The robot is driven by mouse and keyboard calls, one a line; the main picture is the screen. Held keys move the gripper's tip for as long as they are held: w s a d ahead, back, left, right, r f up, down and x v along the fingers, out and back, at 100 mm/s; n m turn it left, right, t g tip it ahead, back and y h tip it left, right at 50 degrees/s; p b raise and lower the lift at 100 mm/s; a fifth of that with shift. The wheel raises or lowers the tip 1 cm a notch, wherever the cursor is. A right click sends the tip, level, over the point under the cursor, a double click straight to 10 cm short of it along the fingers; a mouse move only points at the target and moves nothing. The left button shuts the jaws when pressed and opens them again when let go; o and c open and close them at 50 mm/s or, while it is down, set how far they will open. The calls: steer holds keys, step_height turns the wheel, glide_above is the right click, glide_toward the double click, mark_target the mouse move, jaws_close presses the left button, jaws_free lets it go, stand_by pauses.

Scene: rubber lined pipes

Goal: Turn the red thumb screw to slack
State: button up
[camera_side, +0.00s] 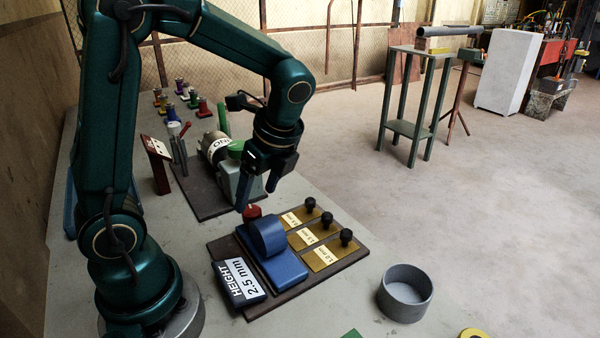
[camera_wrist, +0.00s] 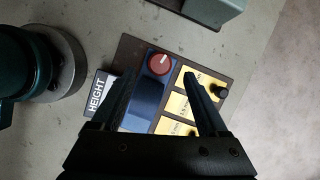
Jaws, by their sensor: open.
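The red thumb screw (camera_side: 252,211) sits at the far end of a blue gauge block (camera_side: 287,269) on a dark board (camera_side: 345,262). In the wrist view the screw (camera_wrist: 160,63) shows as a round red knob with a pale mark on top. My gripper (camera_side: 257,197) is open and empty above the screw, pointing down. In the wrist view its fingers (camera_wrist: 159,76) lie to either side of the blue block, with the screw just beyond the line of the tips. No contact with the screw is visible. A display reading "HEIGHT 2.5 mm" (camera_side: 240,284) stands beside the block.
Brass plates (camera_side: 313,234) with black knobs lie right of the block. A grey round cup (camera_side: 405,292) stands at the front right. A grey and green machine (camera_side: 240,183) is behind my gripper. Several coloured knobs (camera_side: 180,95) stand at the back.

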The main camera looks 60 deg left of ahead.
mark_target(252, 209)
steer(key=shift+x, duration=2.6)
jaws_close()
